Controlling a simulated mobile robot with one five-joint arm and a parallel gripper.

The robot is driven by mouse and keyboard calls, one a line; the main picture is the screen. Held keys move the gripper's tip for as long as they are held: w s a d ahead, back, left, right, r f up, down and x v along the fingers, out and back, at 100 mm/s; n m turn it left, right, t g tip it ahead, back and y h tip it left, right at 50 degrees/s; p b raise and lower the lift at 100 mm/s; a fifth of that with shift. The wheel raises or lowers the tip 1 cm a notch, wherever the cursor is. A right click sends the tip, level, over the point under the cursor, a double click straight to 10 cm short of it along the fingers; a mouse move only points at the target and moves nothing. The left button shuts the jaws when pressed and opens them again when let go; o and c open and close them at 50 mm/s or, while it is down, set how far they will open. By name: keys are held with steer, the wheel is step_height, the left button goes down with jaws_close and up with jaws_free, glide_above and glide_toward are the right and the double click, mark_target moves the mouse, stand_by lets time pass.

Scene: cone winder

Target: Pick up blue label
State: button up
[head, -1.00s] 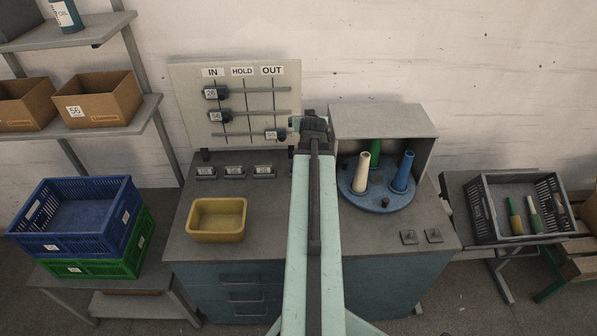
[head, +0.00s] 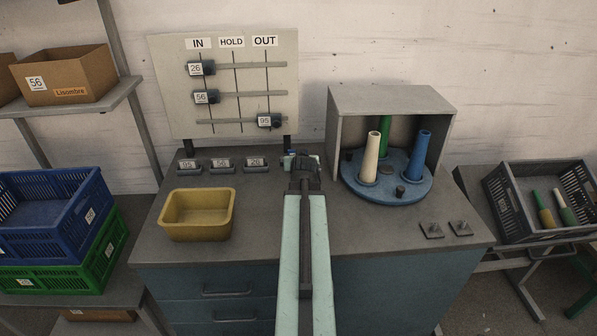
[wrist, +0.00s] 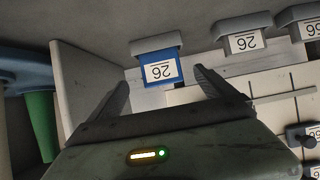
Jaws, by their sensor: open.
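The blue label (wrist: 158,72) shows in the wrist view as a small blue block with a white face marked 26, upside down in the picture, under a grey top part. My gripper (wrist: 162,78) is open, with one finger to each side of the label in the picture. I cannot tell how far the label lies beyond the fingertips, and nothing is held. In the head view my gripper (head: 304,162) is low over the back of the worktop, and a sliver of blue (head: 288,161) shows beside it. The arm hides most of that spot.
Grey labels 95 (head: 188,164), 56 (head: 221,163) and 26 (head: 256,162) stand in a row left of my gripper. The IN/HOLD/OUT board (head: 222,84) rises behind them. A yellow bin (head: 197,234) sits in front. The blue turntable (head: 388,192) with cones is at right.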

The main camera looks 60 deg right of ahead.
steer(key=b+x, duration=0.4)
steer(key=x, duration=0.4)
steer(key=shift+f, duration=0.1)
steer(key=shift+a, duration=0.1)
